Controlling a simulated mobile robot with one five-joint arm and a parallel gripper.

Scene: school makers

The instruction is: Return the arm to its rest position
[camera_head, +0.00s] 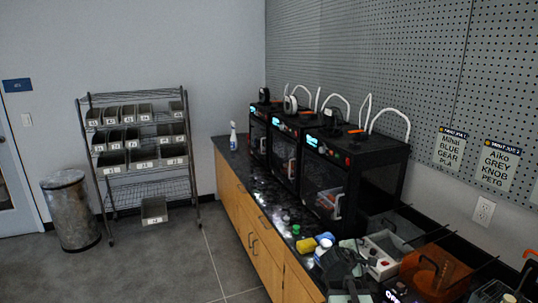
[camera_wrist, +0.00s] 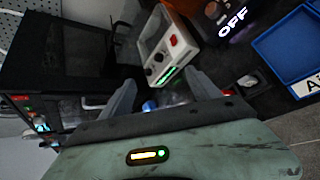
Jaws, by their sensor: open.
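My gripper (camera_wrist: 158,90) shows in the wrist view with its two grey fingers apart and nothing held between them. It is over the cluttered counter, close to a light grey control box (camera_wrist: 165,48) with a red button and a green light. A blue-capped item (camera_wrist: 149,106) shows beyond the gap between the fingers, partly hidden by my gripper's body. In the head view, grey-green parts beside the control box (camera_head: 388,256) look like my arm, but its full pose cannot be told.
Several black 3D printers (camera_head: 325,170) line the counter (camera_head: 232,156) against the pegboard wall. Yellow and white bottles (camera_head: 308,244) stand near the front edge. An orange translucent box (camera_head: 436,272) is at right.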

